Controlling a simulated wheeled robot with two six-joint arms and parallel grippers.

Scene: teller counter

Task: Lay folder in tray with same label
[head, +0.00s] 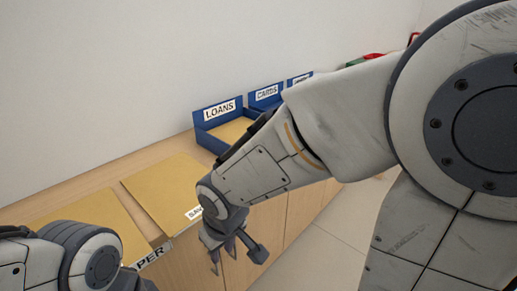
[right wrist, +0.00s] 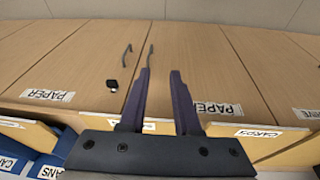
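In the head view, two flat tan folders lie on the wooden counter: the left folder (head: 85,222) and the middle folder (head: 165,190). The middle folder's label starts with "SA"; my arm hides the rest. Blue trays stand at the back: a LOANS tray (head: 208,137), a CARDS tray (head: 266,91) and a third (head: 299,80) whose label is too small to read. My right gripper (head: 237,257) is open and empty, in front of the counter's front edge, below the middle folder. It also shows open in the right wrist view (right wrist: 160,72). My left gripper is out of view.
A label ending in "PER" (head: 150,258) is at the counter front. My right arm hides the counter's far right. Red and green items (head: 365,60) sit beyond.

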